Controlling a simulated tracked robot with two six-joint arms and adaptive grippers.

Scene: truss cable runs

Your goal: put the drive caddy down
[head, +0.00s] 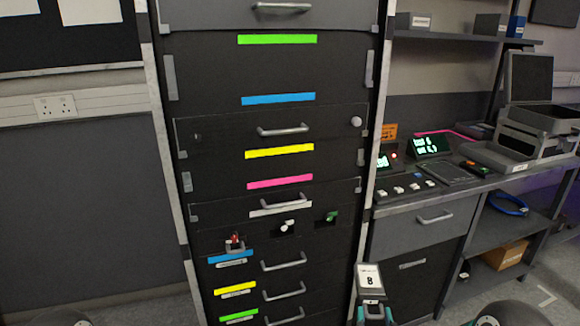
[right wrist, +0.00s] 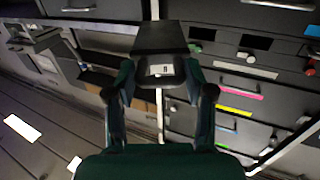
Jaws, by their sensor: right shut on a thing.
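The drive caddy (head: 369,278) is a dark block with a white label marked 8 on its near face. In the head view it is at the lower middle right, upright, in front of the right edge of the rack. My right gripper (head: 373,312) is below it and shut on it. In the right wrist view the drive caddy (right wrist: 161,40) sits between the two fingers of my right gripper (right wrist: 159,76), with its label towards the camera. Nothing shows under the caddy as support. My left gripper is not in view.
A tall dark rack (head: 275,180) with colour-striped drawers and handles fills the middle. A red-topped part (head: 235,241), a white knob (head: 287,226) and a green one (head: 331,217) stick out. On the right, a bench (head: 430,200) holds displays and an open case (head: 530,130).

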